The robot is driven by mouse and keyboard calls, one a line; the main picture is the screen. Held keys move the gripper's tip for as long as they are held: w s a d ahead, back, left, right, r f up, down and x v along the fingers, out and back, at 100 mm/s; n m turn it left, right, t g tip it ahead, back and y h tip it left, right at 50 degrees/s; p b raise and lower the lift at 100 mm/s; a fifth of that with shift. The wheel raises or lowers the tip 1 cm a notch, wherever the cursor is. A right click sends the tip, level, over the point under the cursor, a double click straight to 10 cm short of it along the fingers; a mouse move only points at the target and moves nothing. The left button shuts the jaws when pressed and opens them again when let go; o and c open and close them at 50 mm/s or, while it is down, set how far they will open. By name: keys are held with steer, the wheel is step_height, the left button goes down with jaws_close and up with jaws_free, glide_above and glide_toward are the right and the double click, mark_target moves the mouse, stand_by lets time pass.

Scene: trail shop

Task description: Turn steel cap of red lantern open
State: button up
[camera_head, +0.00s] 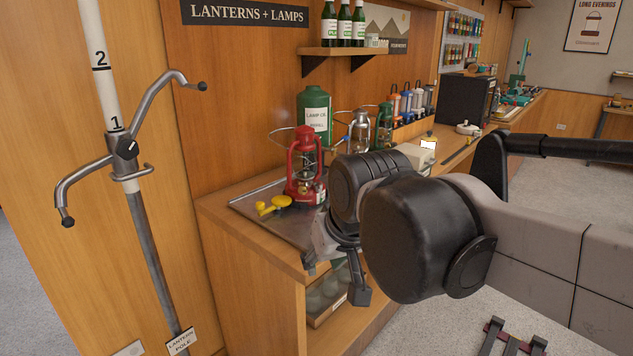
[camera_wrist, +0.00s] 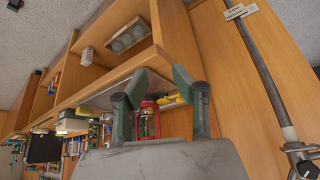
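The red lantern (camera_head: 304,170) stands upright on a metal tray (camera_head: 250,207) at the near end of the wooden counter. A wire handle arcs around its top. It also shows upside down between my fingers in the wrist view (camera_wrist: 149,122). I cannot make out its steel cap in either view. My gripper (camera_head: 336,284) is in front of the counter's edge, lower than the lantern and apart from it. In the wrist view my gripper's two fingers (camera_wrist: 160,92) are spread wide with nothing held between them.
A yellow funnel-like item (camera_head: 272,206) lies on the tray left of the lantern. A green lamp-oil jug (camera_head: 314,108) and a grey lantern (camera_head: 360,132) stand behind it. A lantern pole (camera_head: 150,235) stands at left. An open shelf (camera_head: 327,292) is below the counter.

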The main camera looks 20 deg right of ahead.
steer(key=w+d+r+g+p, duration=0.2)
steer(key=w+d+r+p, duration=0.1)
steer(key=w+r, duration=0.75)
steer(key=w+d+r+m+g+p, duration=0.1)
steer(key=w+d, duration=0.1)
steer(key=w, duration=0.5)
steer(key=w+d+r+m+p, duration=0.1)
steer(key=w+d+p, duration=0.1)
steer(key=w, duration=0.4)
steer(key=m+g+p, duration=0.2)
steer(key=g+p, duration=0.1)
steer(key=p, duration=0.3)
glide_above(319, 188)
step_height(319, 188, down, 6)
step_height(319, 188, down, 14)
steer(key=shift+r, duration=0.2)
jaws_close()
